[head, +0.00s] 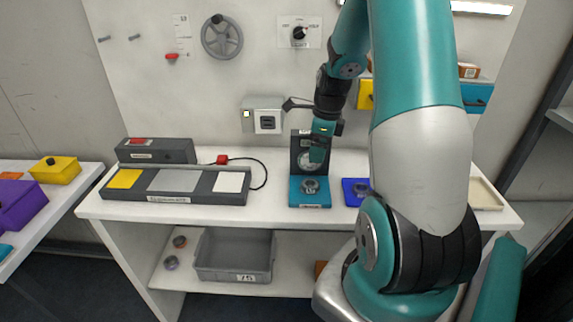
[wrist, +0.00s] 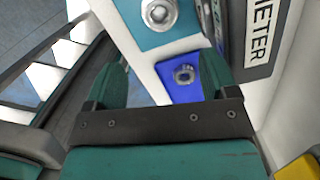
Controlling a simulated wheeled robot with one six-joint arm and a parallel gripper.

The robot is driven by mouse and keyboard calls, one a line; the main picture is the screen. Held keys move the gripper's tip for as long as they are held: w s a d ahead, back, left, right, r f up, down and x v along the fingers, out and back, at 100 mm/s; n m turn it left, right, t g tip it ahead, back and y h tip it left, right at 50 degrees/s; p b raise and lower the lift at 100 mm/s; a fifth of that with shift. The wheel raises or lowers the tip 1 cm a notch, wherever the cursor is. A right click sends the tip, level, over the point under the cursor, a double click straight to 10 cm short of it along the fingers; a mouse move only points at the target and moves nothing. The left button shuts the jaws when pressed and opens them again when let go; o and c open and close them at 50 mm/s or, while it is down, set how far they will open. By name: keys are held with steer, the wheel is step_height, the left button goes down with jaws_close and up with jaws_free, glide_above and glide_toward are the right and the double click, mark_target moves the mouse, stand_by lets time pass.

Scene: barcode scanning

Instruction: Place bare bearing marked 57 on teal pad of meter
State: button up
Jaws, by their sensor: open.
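The meter (head: 303,140) is a dark upright device with a round dial, partly behind my gripper. Its teal pad (head: 296,204) extends in front. A metal bearing (head: 310,186) rests on the teal pad, and both the bearing (wrist: 158,13) and the pad (wrist: 143,38) show at the top of the wrist view. A second bearing (head: 362,189) rests on a blue pad (head: 348,184) to the right; the wrist view shows this bearing (wrist: 184,75) too. No number is readable on either bearing. My gripper (head: 318,156) is open and empty above the teal pad, in front of the dial (wrist: 162,65).
A long dark station with yellow, grey and white pads (head: 173,181) stands left on the bench. A grey bin (head: 234,276) and two round parts (head: 172,262) are on the lower shelf. A beige tray (head: 486,194) lies at the right. My arm hides part of the bench.

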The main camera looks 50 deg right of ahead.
steer(key=w+a+r+n+y, duration=0.1)
steer(key=a+r+n, duration=0.3)
steer(key=a+n, duration=0.45)
steer(key=w+a+r+n, duration=0.1)
steer(key=a+r+n, duration=0.4)
steer(key=a, duration=0.6)
steer(key=s+a+r+n+y, duration=0.1)
steer(key=s+a+r+n, duration=0.1)
steer(key=s+a+n, duration=0.6)
steer(key=s+a+r+n+g+y, duration=0.1)
steer(key=s+a+r+n, duration=0.2)
steer(key=s+a+n, duration=0.4)
steer(key=a+n, duration=0.4)
steer(key=n, duration=0.5)
steer(key=shift+s+a+r+y, duration=0.25)
steer(key=shift+s+a+y, duration=0.05)
steer(key=shift+s+a, duration=0.1)
steer(key=shift+d, duration=0.2)
